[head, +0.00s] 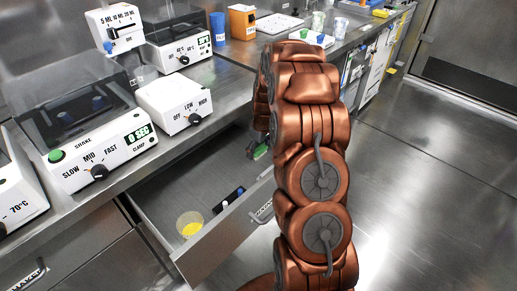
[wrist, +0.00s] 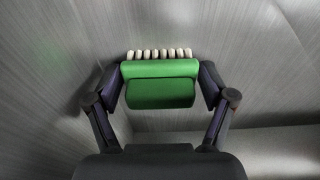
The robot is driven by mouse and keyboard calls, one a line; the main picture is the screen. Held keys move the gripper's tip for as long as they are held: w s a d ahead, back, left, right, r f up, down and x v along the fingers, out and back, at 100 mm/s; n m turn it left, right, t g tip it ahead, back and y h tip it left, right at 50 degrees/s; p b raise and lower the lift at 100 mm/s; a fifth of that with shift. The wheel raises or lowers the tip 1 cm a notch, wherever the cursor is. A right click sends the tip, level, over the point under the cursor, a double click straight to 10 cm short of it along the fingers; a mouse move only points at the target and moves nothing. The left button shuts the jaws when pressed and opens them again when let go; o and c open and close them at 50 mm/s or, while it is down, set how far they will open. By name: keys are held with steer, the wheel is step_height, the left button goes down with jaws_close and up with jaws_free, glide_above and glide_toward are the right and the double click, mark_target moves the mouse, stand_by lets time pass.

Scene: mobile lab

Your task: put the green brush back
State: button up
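The green brush (wrist: 160,85) sits between the two fingers of my gripper (wrist: 160,88) in the wrist view, with a row of pale bristle tufts along its far edge. Both fingers touch its sides. In the head view a small part of the brush (head: 261,151) shows beside my arm, over the right end of an open drawer (head: 165,183). My arm hides most of my gripper there. I cannot tell whether the brush touches the drawer floor.
The drawer holds a yellow round item (head: 190,223) and a dark pen-like item (head: 229,199). A shaker (head: 95,145) and a white dial box (head: 175,102) stand on the counter above. Open floor (head: 430,190) lies to the right.

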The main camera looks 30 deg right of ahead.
mark_target(262, 151)
step_height(262, 151, up, 11)
steer(key=s, duration=0.2)
steer(key=s+a+r+g, duration=0.1)
steer(key=s+a+r, duration=0.1)
steer(key=s+a, duration=0.5)
steer(key=s+a+r+m+g, duration=0.1)
steer(key=s+a+r, duration=0.2)
steer(key=s+a, duration=0.4)
steer(key=s+a+r+g, duration=0.1)
steer(key=s+a+r, duration=0.2)
steer(key=s+a, duration=0.5)
steer(key=shift+s+r+m, duration=0.15)
steer(key=shift+s+m, duration=0.15)
steer(key=shift+s, duration=1.25)
steer(key=s+a+m+g, duration=0.1)
steer(key=s+a, duration=0.1)
steer(key=s, duration=0.8)
steer(key=shift+s+f+g, duration=0.2)
steer(key=shift+f+g, duration=0.05)
steer(key=shift+g, duration=0.05)
steer(key=shift+r+p, duration=0.1)
steer(key=shift+p, duration=0.25)
